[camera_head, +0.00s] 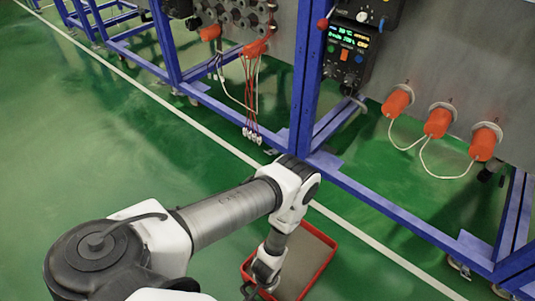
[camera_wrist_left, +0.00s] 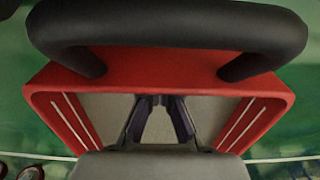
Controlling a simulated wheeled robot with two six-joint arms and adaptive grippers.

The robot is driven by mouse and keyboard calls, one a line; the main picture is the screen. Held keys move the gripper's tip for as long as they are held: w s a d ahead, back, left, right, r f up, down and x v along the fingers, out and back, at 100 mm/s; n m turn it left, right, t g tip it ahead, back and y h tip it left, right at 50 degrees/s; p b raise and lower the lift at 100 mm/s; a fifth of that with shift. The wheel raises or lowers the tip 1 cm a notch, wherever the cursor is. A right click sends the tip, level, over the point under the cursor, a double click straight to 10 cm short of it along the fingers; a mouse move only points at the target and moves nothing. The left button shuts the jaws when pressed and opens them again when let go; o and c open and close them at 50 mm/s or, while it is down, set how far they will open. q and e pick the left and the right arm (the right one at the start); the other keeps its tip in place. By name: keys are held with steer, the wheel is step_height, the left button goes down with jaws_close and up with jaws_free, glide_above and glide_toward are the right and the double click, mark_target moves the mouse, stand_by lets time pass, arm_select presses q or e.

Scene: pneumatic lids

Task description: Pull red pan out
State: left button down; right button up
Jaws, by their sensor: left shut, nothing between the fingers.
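The red pan (camera_head: 325,237) has a grey inside and sits on the green floor by the white line, in front of the blue frame. My left arm reaches over it and hides its left part. In the left wrist view the red pan (camera_wrist_left: 170,62) fills the middle, with a thick black handle (camera_wrist_left: 165,25) across the top. My left gripper (camera_wrist_left: 158,99) shows against the pan's grey inside, fingers together and empty, apart from the handle. I cannot tell whether the fingertips touch the pan. The gripper's fingers are not clear in the head view. My right gripper is not in view.
The blue frame (camera_head: 385,205) with wheels runs along the back and right. Orange plugs (camera_head: 437,122) with white cables and a control box (camera_head: 347,50) are on its panel. Thin cables (camera_head: 252,125) hang near the floor. Green floor is open at left.

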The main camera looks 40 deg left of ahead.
arm_select(q)
steer(key=shift+r, duration=0.15)
steer(key=s+a+r+p, duration=0.1)
steer(key=s+r+p, duration=0.1)
steer(key=r+p, duration=1.5)
steer(key=s+a+r+p, duration=0.2)
steer(key=r+p, duration=1.6)
steer(key=r, duration=2.3)
steer(key=shift+s+a+n, duration=0.15)
steer(key=shift+s+n, duration=0.25)
steer(key=shift+s, duration=0.3)
steer(key=shift+r, duration=0.1)
